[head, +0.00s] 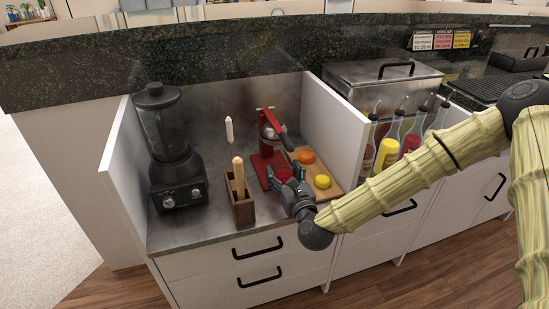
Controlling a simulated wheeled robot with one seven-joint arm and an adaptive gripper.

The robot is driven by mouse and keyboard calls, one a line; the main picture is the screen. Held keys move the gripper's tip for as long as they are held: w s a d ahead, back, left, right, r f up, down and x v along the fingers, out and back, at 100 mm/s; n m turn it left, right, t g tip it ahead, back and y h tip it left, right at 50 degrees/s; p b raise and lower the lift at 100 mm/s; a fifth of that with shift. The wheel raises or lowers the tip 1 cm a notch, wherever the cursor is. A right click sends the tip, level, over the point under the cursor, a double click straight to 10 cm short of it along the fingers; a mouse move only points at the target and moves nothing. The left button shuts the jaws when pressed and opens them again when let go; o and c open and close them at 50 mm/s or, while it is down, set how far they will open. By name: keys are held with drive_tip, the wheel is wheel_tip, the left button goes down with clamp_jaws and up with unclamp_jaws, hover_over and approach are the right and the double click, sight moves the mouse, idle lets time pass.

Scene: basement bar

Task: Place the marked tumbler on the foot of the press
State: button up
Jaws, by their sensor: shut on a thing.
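The red citrus press (270,134) stands on the grey counter between a wooden holder and a cutting board. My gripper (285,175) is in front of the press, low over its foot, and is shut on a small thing. That thing looks like the tumbler, but the fingers and the red behind it hide most of it, and no mark can be made out. I cannot tell whether it touches the foot.
A dark blender (168,150) stands at the left. A wooden holder (241,208) with upright tools is close left of my gripper. A cutting board (332,191) with an orange (305,157) and a lemon (322,181) lies right. White partitions (330,120) flank the bay; bottles stand beyond.

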drive_tip(key=x, duration=0.8)
drive_tip(key=shift+w+a, duration=0.15)
drive_tip(key=shift+w, duration=0.1)
drive_tip(key=shift+f, duration=0.3)
drive_tip(key=shift+f, duration=0.2)
drive_tip(key=o, duration=1.3)
drive_tip(key=shift+o, duration=0.2)
drive_tip(key=shift+r, duration=0.1)
drive_tip(key=shift+r, duration=0.2)
drive_tip(key=p+v, duration=0.1)
drive_tip(key=v, duration=1.1)
drive_tip(key=shift+f, duration=0.1)
